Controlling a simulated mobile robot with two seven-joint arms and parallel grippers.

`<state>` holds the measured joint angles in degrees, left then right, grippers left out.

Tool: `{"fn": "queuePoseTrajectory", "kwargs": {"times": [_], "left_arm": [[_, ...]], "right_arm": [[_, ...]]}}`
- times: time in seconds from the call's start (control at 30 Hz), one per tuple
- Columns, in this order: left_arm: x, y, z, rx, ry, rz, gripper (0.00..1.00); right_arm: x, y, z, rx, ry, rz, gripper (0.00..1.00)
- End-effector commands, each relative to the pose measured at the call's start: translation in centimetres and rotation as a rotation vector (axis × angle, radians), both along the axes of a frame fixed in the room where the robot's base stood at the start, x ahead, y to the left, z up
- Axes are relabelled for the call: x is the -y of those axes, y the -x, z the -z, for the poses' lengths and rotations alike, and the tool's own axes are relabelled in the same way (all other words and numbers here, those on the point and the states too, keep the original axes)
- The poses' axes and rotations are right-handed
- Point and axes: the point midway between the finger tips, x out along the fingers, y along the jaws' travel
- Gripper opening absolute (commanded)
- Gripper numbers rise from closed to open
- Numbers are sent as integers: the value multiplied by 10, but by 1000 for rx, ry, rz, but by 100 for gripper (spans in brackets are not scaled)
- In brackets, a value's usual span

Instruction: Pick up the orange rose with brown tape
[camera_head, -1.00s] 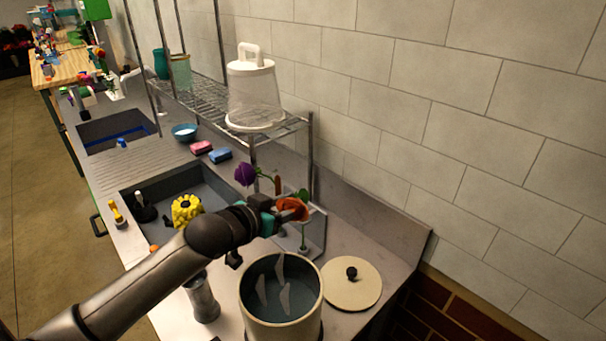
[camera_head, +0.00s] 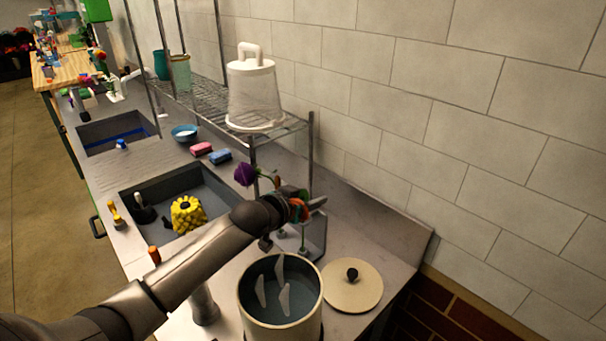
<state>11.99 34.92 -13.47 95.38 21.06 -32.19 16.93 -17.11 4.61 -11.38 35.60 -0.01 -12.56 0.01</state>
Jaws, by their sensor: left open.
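The orange rose (camera_head: 296,212) is at the middle of the camera_head view, mostly hidden behind my left gripper. Only parts of its orange head and some green show; I cannot make out brown tape. My left gripper (camera_head: 309,203) is open, right at the rose head, with a finger reaching past it to the right. I cannot tell whether the fingers touch the rose. My right gripper is not in view.
A purple flower (camera_head: 245,174) stands left of the gripper. A sink (camera_head: 215,196) holds a yellow thing (camera_head: 187,214).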

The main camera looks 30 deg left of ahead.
Motion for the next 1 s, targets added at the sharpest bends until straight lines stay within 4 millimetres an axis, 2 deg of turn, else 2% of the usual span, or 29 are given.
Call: {"fn": "queuePoseTrajectory", "kwargs": {"times": [0.27,0.73,1.0], "left_arm": [[0,-2,0,1,0,1,54],[0,-1,0,0,-1,0,1],[0,-1,0,1,-1,0,0]], "right_arm": [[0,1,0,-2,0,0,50],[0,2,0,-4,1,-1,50],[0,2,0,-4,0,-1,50]]}}
